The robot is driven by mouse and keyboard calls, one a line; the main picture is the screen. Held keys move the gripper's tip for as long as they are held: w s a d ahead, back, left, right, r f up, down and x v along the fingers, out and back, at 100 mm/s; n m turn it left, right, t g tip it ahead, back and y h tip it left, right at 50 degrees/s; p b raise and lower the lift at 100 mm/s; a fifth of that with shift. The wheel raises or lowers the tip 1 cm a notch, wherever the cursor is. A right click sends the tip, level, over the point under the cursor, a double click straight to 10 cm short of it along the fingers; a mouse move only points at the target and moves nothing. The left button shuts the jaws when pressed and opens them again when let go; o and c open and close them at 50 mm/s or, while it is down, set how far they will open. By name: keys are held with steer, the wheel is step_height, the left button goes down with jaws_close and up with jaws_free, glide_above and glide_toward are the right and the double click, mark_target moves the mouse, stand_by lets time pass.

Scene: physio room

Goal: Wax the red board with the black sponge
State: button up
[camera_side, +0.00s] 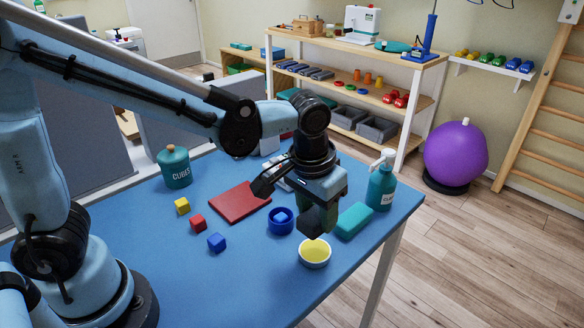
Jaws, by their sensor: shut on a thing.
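The red board (234,207) lies flat on the blue table, left of my gripper. My gripper (318,212) points down and is shut on a dark block, which looks like the black sponge (316,228). The sponge is directly above a small white bowl (315,264) with yellow wax (315,251) in it. Its lower end is at or just inside the bowl's rim; I cannot tell whether it touches the wax. My gripper's body hides part of the table behind it and most of the sponge's upper part.
A blue bowl (281,229) holding a blue piece stands left of the wax. A teal block (354,221) and pump bottle (381,188) stand right. Yellow (182,205), red (198,222) and blue (217,243) cubes and a teal jar (174,169) are left. The front table is clear.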

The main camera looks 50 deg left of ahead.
glide_above(314, 251)
steer(key=shift+f, duration=2.9)
steer(key=shift+f, duration=0.6)
steer(key=shift+r, duration=3.55)
